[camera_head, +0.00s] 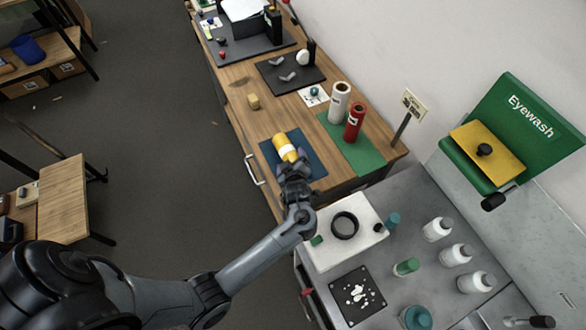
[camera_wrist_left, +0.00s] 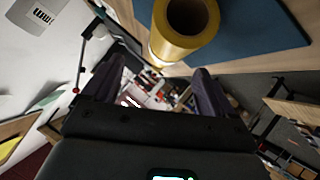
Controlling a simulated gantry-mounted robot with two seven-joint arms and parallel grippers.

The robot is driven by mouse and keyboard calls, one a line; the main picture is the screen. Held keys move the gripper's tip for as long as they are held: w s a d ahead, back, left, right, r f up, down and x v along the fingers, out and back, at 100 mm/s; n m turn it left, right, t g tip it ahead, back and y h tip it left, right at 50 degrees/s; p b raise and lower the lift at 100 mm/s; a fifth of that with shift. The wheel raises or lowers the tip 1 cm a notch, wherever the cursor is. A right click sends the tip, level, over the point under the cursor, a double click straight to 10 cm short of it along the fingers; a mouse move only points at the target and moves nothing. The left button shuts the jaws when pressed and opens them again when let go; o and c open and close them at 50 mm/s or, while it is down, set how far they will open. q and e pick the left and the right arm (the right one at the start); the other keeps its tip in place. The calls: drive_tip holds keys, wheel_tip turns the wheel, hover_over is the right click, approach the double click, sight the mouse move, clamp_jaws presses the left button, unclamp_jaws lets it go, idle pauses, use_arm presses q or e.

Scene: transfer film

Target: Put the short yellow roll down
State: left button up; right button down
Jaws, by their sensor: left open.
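The short yellow roll (camera_head: 281,142) with a pale band lies on the dark blue mat (camera_head: 316,163) on the wooden bench in the head view. My left gripper (camera_head: 293,166) is at the near end of the roll and hides part of it. In the left wrist view the open fingers of my left gripper (camera_wrist_left: 160,82) have nothing between them. The yellow roll (camera_wrist_left: 212,22) shows beyond them at the top, its hollow end facing the camera, beside the blue mat (camera_wrist_left: 260,25). My right gripper is not in view.
A white roll (camera_head: 339,102) and a red roll (camera_head: 355,122) stand upright on a green mat (camera_head: 364,156) to the right. A small wooden block (camera_head: 254,102) sits farther back. A grey counter with several bottles (camera_head: 437,229) is in front, at right.

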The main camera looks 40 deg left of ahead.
use_arm(q)
drive_tip(key=s+d+r+m+g+h, duration=0.1)
drive_tip(key=s+d+r+m+h, duration=0.1)
drive_tip(key=s+m, duration=0.4)
drive_tip(key=s+d+r+m+g+h, duration=0.2)
drive_tip(key=s+d+m+h, duration=0.2)
drive_tip(key=s, duration=0.7)
drive_tip(key=s+d+r+m+g+h, duration=0.1)
drive_tip(key=s+d+r+m+h, duration=0.1)
drive_tip(key=s+d+m, duration=0.3)
drive_tip(key=s+m, duration=0.3)
drive_tip(key=s, duration=0.1)
drive_tip(key=shift+s+r+m+g+h, duration=0.25)
drive_tip(key=shift+r+m+g+h, duration=0.05)
drive_tip(key=shift+g+h, duration=0.1)
wheel_tip(320, 180, up, 14)
drive_tip(key=p, duration=1.4)
